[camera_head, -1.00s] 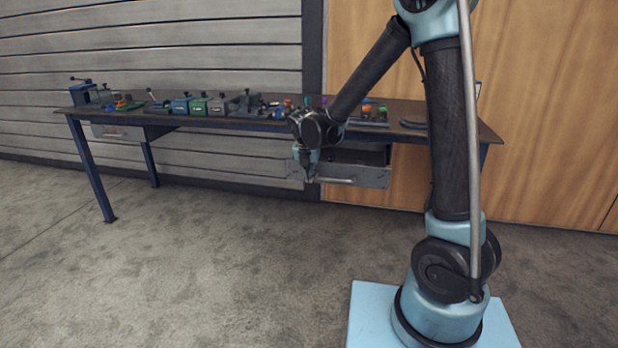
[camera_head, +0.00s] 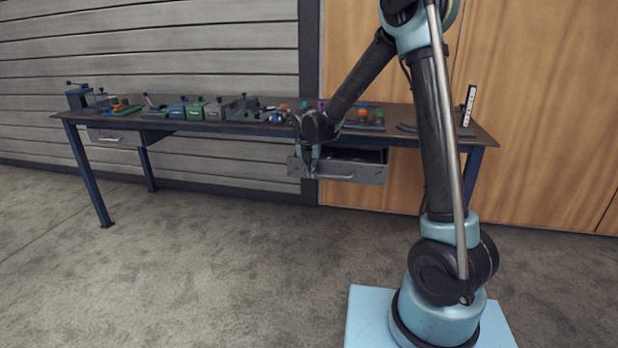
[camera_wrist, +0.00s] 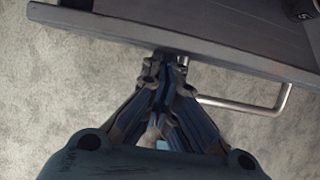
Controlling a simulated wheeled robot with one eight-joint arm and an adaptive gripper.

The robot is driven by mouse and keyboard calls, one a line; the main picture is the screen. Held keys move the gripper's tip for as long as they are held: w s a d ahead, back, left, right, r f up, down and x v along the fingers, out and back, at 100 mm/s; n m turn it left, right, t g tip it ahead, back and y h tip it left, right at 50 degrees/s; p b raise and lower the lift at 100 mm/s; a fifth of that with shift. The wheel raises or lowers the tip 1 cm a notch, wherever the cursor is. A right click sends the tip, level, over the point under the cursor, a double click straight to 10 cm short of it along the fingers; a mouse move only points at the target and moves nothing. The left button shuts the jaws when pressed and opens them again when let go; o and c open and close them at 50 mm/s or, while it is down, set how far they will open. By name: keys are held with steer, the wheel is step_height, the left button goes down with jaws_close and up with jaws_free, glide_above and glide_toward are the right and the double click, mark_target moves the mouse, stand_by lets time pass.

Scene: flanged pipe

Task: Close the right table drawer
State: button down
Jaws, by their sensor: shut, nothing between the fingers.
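The right table drawer (camera_head: 366,172) hangs under the right part of the workbench and is pulled partly out, its dark inside showing over the front panel. Its metal bar handle (camera_head: 333,177) is on the front face; it also shows in the wrist view (camera_wrist: 250,105). My gripper (camera_head: 310,175) is at the left part of the drawer front, beside the handle's left end. In the wrist view my gripper (camera_wrist: 160,65) is shut and empty, its fingertips at the edge of the drawer front (camera_wrist: 120,32). I cannot tell whether they touch it.
The workbench (camera_head: 230,127) carries vises, several blocks and small coloured parts along its top. The left drawer (camera_head: 117,138) sits under the bench's left end. Wooden panels stand behind on the right. The concrete floor in front is clear.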

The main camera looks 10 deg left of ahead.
steer(key=w, duration=1.2)
steer(key=shift+w+d, duration=0.2)
steer(key=shift+w, duration=0.1)
steer(key=s, duration=0.4)
steer(key=shift+s, duration=0.1)
steer(key=v, duration=0.9)
steer(key=s+d+r+m, duration=0.2)
steer(key=s+d+m, duration=0.35)
steer(key=d, duration=0.35)
steer(key=s+d+r+m+g, duration=0.1)
steer(key=s+d+r+m, duration=0.1)
steer(key=s+d+m, duration=0.5)
steer(key=s+d+r+m, duration=0.2)
steer(key=s+d+m, duration=0.2)
steer(key=d, duration=0.6)
steer(key=s+d+f+m, duration=0.3)
steer(key=s+m, duration=0.3)
steer(key=s, duration=0.2)
steer(key=s+d+f+m, duration=0.4)
steer(key=s+d+m, duration=0.2)
steer(key=s, duration=0.3)
steer(key=s+d+f+m+g, duration=0.1)
steer(key=s+d+f+m, duration=0.3)
steer(key=s+m, duration=0.3)
steer(key=shift+s+d+f, duration=0.25)
steer(key=shift+s+d, duration=0.2)
steer(key=shift+s, duration=0.3)
